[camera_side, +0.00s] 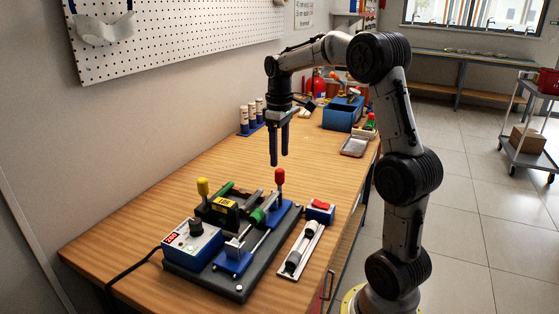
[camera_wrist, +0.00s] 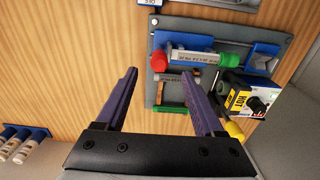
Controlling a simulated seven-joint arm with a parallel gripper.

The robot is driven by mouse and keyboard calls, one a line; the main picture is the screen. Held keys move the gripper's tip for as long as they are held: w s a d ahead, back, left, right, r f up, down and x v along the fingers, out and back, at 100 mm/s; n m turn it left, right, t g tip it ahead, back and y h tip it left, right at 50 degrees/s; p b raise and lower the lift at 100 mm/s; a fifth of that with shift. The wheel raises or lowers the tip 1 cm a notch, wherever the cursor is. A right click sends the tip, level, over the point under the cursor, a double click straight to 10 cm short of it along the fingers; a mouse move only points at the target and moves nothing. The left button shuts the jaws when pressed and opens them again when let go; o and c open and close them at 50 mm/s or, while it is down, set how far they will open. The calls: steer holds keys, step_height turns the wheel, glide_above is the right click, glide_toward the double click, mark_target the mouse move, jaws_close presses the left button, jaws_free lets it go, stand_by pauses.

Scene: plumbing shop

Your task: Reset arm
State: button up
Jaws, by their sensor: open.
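My gripper (camera_side: 279,162) hangs above the wooden bench, fingers pointing down. Its two dark blue fingers are apart and empty, and the wrist view also shows my gripper (camera_wrist: 166,90) open. In the side view it appears behind the bench fixture (camera_side: 240,284), clear of the bench top. The fixture carries a green part (camera_side: 257,215) on a rod, a red-knobbed lever (camera_side: 280,177), a yellow-knobbed lever (camera_side: 203,188) and a blue-and-white control box (camera_side: 192,243). In the wrist view, the right finger overlaps part of the fixture (camera_wrist: 230,38).
A tray with a metal part (camera_side: 299,250) and a red switch box (camera_side: 320,211) are beside the fixture. Small bottles (camera_side: 251,113) stand by the wall. A blue bin (camera_side: 342,115) and a metal tray (camera_side: 354,146) are farther back. The middle bench top (camera_side: 215,162) is clear.

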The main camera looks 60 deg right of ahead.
steer(key=shift+r, duration=0.15)
steer(key=s+a+r+n+t, duration=0.2)
steer(key=s+a+r, duration=0.15)
steer(key=a, duration=0.45)
steer(key=s+a+r+n+t, duration=0.1)
steer(key=s+a+r, duration=0.2)
steer(key=a+r, duration=0.35)
steer(key=s+a+f+m+t, duration=0.2)
steer(key=s+a+f+m, duration=0.1)
steer(key=s+a+f, duration=0.4)
steer(key=s+f, duration=0.2)
steer(key=s, duration=0.2)
steer(key=shift+a+f+t, duration=0.25)
steer(key=shift+f+t, duration=0.05)
steer(key=shift+f, duration=0.1)
